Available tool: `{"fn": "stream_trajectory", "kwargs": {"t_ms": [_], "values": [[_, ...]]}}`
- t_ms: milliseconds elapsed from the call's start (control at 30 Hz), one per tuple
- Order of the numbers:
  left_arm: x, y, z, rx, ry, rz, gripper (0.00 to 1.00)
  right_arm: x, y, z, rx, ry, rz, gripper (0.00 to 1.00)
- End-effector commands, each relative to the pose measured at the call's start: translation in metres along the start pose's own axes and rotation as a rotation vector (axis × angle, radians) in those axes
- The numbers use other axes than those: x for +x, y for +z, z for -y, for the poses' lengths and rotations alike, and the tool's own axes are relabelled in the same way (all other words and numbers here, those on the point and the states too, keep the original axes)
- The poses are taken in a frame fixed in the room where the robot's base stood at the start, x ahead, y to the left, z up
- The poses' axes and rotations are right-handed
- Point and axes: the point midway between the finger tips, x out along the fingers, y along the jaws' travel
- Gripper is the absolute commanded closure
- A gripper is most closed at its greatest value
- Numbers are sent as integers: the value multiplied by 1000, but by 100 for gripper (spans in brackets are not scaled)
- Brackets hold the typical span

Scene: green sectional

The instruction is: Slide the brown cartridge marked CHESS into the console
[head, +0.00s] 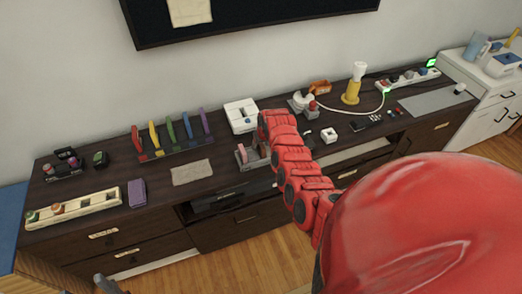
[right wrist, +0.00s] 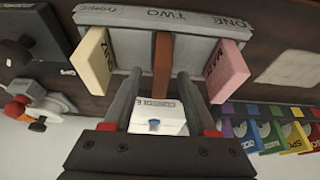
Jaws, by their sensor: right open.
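The brown cartridge (right wrist: 163,62) stands in the middle slot of a grey rack (right wrist: 205,22) marked ONE, TWO, THREE; its marking is not readable. A cream cartridge (right wrist: 94,58) and a pink cartridge (right wrist: 226,68) stand either side. My right gripper (right wrist: 160,76) is open, its fingers apart on both sides of the brown cartridge; contact is not visible. The white console (right wrist: 158,117), labelled CONSOLE, lies beyond. In the head view the console (head: 240,115) sits behind the rack (head: 241,157), and my right arm partly hides the rack. A grey part at the lower left may be my left gripper (head: 104,284).
A rack of coloured cases (head: 172,139) stands left of the console. A beige cloth (head: 192,173), a purple block (head: 137,193) and a cream tray (head: 73,208) lie further left. A yellow lamp (head: 351,91) and a cable are at right. The dark counter has free room around the cloth.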

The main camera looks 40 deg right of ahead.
Motion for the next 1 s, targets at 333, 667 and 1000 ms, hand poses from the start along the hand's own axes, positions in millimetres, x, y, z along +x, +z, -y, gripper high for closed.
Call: {"fn": "stream_trajectory", "kwargs": {"t_ms": [333,667,1000], "values": [[0,0,0,0,0,0,43,0,0,0,0,0,1,77],[0,0,0,0,0,0,43,0,1,0,-1,-1,2,100],[-2,0,0,0,0,0,43,-1,0,0,-1,-1,2,100]]}}
